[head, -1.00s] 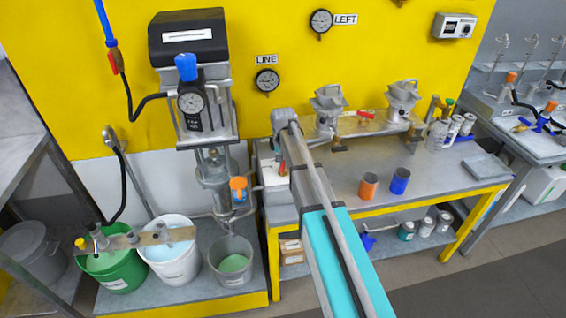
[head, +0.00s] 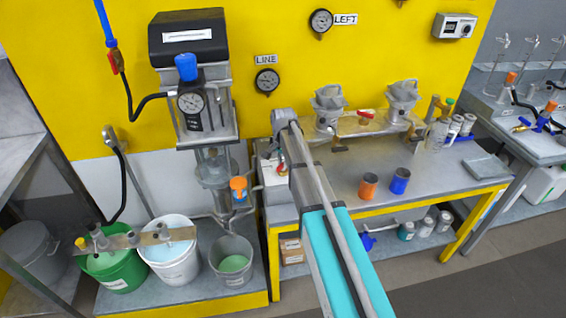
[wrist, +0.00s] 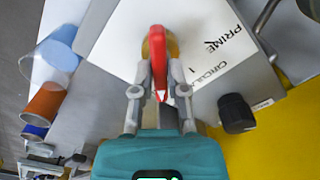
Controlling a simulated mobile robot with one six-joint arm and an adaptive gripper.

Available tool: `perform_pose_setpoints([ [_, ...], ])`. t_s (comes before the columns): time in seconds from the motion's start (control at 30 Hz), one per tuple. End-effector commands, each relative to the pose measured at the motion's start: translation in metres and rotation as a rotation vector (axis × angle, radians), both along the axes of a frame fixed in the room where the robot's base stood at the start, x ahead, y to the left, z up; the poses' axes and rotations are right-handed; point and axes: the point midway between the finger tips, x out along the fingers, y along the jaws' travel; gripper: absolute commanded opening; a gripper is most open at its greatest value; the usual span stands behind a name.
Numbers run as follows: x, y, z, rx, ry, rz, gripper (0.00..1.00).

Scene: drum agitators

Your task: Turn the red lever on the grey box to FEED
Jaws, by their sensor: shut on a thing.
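The red lever (wrist: 158,50) stands out from the grey box in the wrist view, over a round yellowish hub. My gripper (wrist: 159,92) has a finger on each side of the lever's near end and is shut on it. The white label plate (wrist: 205,40) of the grey box (wrist: 215,95) shows the words PRIME and CIRCULATE, the latter partly covered. The word FEED is not seen. In the head view the lever (head: 282,168) is a small red spot beside my arm, which hides much of the box.
A black knob (wrist: 236,113) sits on the box right of my gripper. An orange cup (head: 368,186) and a blue cup (head: 400,181) stand on the bench (head: 460,175). A pump stand (head: 215,165) and several buckets are to the left.

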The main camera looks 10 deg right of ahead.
Motion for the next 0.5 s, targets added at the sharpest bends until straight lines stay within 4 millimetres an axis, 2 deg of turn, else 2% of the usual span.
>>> perform_pose_setpoints([
  [0.23, -0.0002, -0.0002, -0.0001, -0.001, 0.001, -0.002, 0.0],
  [0.27, -0.0002, -0.0002, -0.0001, 0.0, 0.0, -0.001, 0.24],
  [0.3, -0.0002, -0.0002, -0.0001, 0.0, 0.0, -0.001, 0.32],
  [0.4, -0.0001, -0.0001, -0.0001, 0.0, 0.0, -0.001, 0.5],
  [0.5, -0.0001, -0.0001, -0.0001, 0.0, 0.0, 0.0, 0.53],
])
